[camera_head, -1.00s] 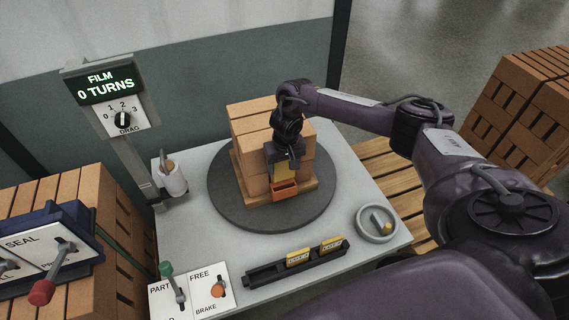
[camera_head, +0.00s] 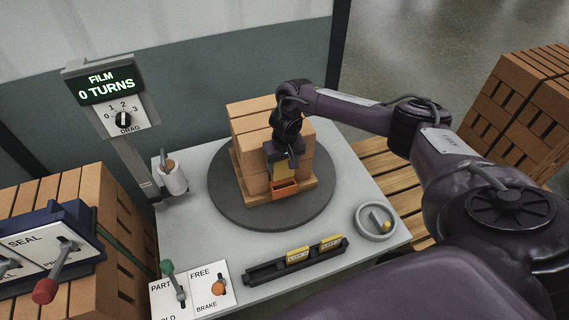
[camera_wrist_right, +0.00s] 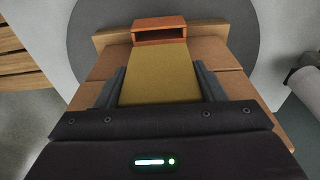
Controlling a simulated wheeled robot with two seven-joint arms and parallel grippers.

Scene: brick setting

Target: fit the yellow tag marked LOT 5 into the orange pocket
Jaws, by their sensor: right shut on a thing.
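The orange pocket (camera_head: 284,189) is on the near side of the brick stack, low down, and its opening shows at the top of the right wrist view (camera_wrist_right: 160,26). My right gripper (camera_head: 281,166) is shut on a yellow tag (camera_wrist_right: 161,72), one finger along each side. The tag's far end reaches the pocket's mouth. I cannot tell whether its edge is inside or just short of it. No lettering is readable on the held tag. My left gripper is not in view.
The brick stack (camera_head: 252,133) stands on a wooden pallet on a round dark turntable (camera_head: 231,207). Two more yellow tags (camera_head: 298,256) sit in a black rack (camera_head: 262,273) in front. Levers (camera_head: 168,269) stand front left.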

